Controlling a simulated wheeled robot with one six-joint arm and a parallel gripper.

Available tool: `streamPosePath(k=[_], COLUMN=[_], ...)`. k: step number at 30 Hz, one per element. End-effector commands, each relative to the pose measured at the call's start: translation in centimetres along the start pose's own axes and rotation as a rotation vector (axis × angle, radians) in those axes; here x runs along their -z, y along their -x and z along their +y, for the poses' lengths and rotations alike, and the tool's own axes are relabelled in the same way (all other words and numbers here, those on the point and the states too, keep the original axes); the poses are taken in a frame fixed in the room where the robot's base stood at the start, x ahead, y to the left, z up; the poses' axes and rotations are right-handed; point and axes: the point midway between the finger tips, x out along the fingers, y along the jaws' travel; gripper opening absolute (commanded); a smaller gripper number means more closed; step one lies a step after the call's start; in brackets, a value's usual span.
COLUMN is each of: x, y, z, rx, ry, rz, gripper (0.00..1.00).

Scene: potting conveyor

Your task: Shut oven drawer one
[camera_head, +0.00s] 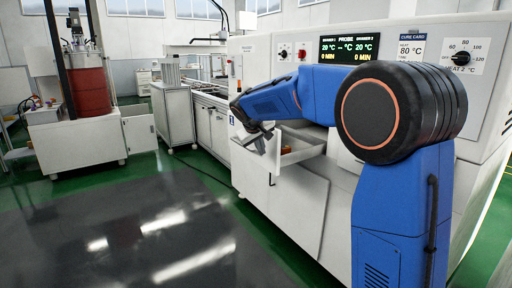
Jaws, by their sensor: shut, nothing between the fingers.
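The white oven (302,78) stands at the right with its control panel facing out. A white drawer (304,154) is pulled out of its front below the panel, and a small orange-brown thing (290,123) shows inside it. My gripper (256,143) is shut and empty at the outer end of this drawer, over its front in the picture. I cannot tell whether the fingers touch it. My blue arm hides part of the drawer and the oven front behind it.
White cabinets below the open drawer bound the right side. A conveyor line (208,91) runs away behind the oven. A white cart (173,112) and a red drum (90,90) stand at the left back. The dark floor mat (120,225) in front is clear.

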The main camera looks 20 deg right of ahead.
Motion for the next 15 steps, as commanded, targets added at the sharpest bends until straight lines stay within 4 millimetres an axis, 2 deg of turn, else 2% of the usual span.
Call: streamPosePath(k=[6, 15], x=[0.0, 0.0], y=[-0.9, -1.1], z=[1.7, 2.0], rx=[0.001, 0.001], ry=[-0.001, 0.001], rz=[-0.001, -0.001], gripper=[0.00, 0.00])
